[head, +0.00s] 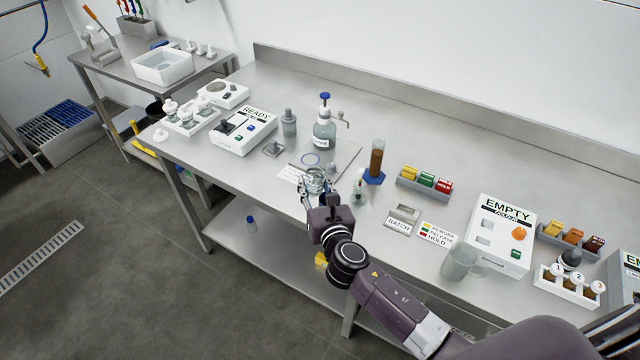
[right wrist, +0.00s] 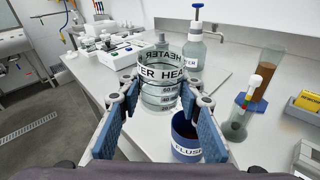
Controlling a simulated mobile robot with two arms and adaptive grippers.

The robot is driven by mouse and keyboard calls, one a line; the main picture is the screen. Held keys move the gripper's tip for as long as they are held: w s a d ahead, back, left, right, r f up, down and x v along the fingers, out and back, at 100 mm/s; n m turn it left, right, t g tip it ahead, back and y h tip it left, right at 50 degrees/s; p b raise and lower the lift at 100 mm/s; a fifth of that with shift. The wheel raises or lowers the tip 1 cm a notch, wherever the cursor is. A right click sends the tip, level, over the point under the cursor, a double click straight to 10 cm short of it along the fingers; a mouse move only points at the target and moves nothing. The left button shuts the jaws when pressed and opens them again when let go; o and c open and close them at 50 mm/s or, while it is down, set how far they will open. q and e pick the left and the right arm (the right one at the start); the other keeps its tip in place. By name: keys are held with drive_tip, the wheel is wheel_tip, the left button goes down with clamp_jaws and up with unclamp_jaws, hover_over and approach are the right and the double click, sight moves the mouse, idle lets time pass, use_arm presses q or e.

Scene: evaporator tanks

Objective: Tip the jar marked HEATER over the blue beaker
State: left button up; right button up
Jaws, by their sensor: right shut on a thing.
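The clear glass jar marked HEATER (right wrist: 158,88) is between the blue finger pads of my right gripper (right wrist: 160,98), which is shut on it. The jar looks about upright, with graduated lines on its wall. In the head view the jar (head: 315,179) and my right gripper (head: 316,190) are over the front edge area of the bench. The blue beaker (right wrist: 187,139), labelled FLUSH, stands just right of the jar and nearer the camera in the right wrist view. In the head view my gripper mostly hides it. My left gripper is not in view.
A flask (head: 358,188) and a brown-filled cylinder (head: 376,160) on a blue base stand close to the right. A pump bottle (head: 324,130) and a grey bottle (head: 289,123) stand behind. The READY box (head: 243,131) is to the left. The bench's back strip is clear.

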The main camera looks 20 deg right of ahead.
drive_tip(key=m+b, duration=0.1)
drive_tip(key=m, duration=0.1)
drive_tip(key=a+m+y+b, duration=0.1)
drive_tip(key=m+b, duration=0.2)
drive_tip(key=b, duration=0.1)
drive_tip(key=shift+w+a+f+m, duration=0.1)
drive_tip(key=shift+a+f+m, duration=0.2)
drive_tip(key=shift+a+m, duration=0.1)
wheel_tip(320, 180, down, 2)
drive_tip(key=m+y+b, duration=0.1)
drive_tip(key=m+b, duration=0.3)
drive_tip(key=b, duration=0.2)
drive_tip(key=shift+a+t, duration=0.1)
drive_tip(key=shift+t, duration=0.3)
drive_tip(key=shift+m+p, duration=0.3)
idle(0.4)
drive_tip(key=shift+d+r+m+t+p, duration=0.15)
drive_tip(key=shift+r+m+p, duration=0.35)
drive_tip(key=shift+m, duration=0.35)
drive_tip(key=shift+d+r+m+t+p, duration=0.15)
drive_tip(key=shift+r+m+p, duration=0.1)
drive_tip(key=shift+m+p, duration=0.45)
idle(3.6)
